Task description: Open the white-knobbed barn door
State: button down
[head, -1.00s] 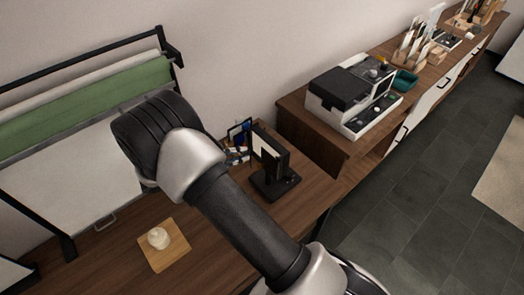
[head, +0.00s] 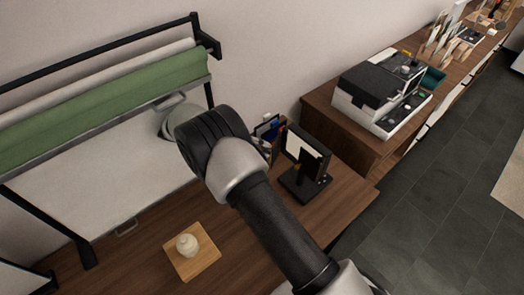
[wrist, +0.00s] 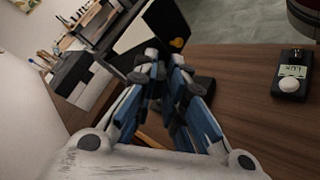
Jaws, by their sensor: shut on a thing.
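A small black lamp-like unit (head: 306,165) with a pale face stands on a black base on the wooden table, right of my arm in the head view. In the wrist view, a black panel (wrist: 178,28) with a yellow knob (wrist: 177,43) and a white face is just beyond my gripper (wrist: 165,73). My gripper's blue and grey fingers are closed near the panel's lower edge, gripping what appears to be a barn door. The fingers hide the gripped part. I cannot make out a white knob on it. My arm mostly hides the gripper in the head view.
A wooden board (head: 191,262) with a cream round object (head: 187,245) lies at the front left. A green roll (head: 110,100) on a black frame stands behind. A black-and-white machine (head: 380,95) sits on the right cabinet. A meter (wrist: 290,85) lies right in the wrist view.

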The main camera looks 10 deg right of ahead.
jog(key=shift+w+a+m+g+p, duration=0.1)
jog(key=shift+w+m+g+p, duration=0.15)
jog(key=shift+m+g+p, duration=0.55)
jog(key=shift+y+p, duration=0.3)
jog(key=shift+p, duration=0.05)
jog(key=c, duration=1.6)
grip_release()
jog(key=shift+f+n+b, duration=0.1)
jog(key=shift+n+b, duration=0.2)
jog(key=shift+b, duration=0.3)
